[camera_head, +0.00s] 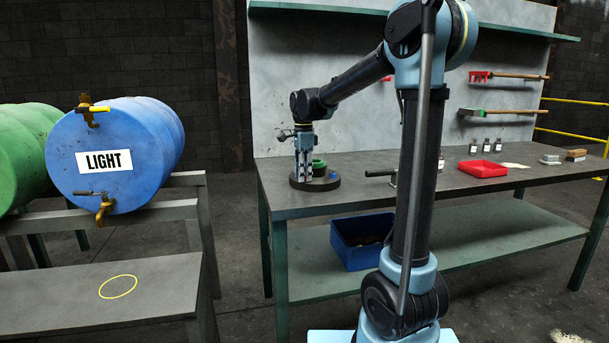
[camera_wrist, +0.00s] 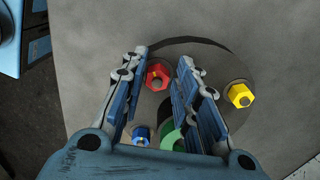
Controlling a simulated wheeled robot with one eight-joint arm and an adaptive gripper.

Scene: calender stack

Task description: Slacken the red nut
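The red nut (camera_wrist: 157,76) is a hex nut with a dark centre, on a dark round base (camera_wrist: 207,56) on the workbench. A yellow nut (camera_wrist: 240,94) sits to its right, a blue nut (camera_wrist: 141,135) below it, and a green part (camera_wrist: 172,141) lies lower, partly hidden by a finger. My gripper (camera_wrist: 165,60) is open above the base, its two fingers apart on either side of the red nut, with no clear contact. In the head view my gripper (camera_head: 303,172) points down over the base (camera_head: 315,184); the red nut is hidden there.
The workbench (camera_head: 460,190) holds a red tray (camera_head: 482,168), small bottles and blocks to the right. A blue bin (camera_head: 362,240) stands on the lower shelf. A blue barrel (camera_head: 115,150) marked LIGHT lies at left.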

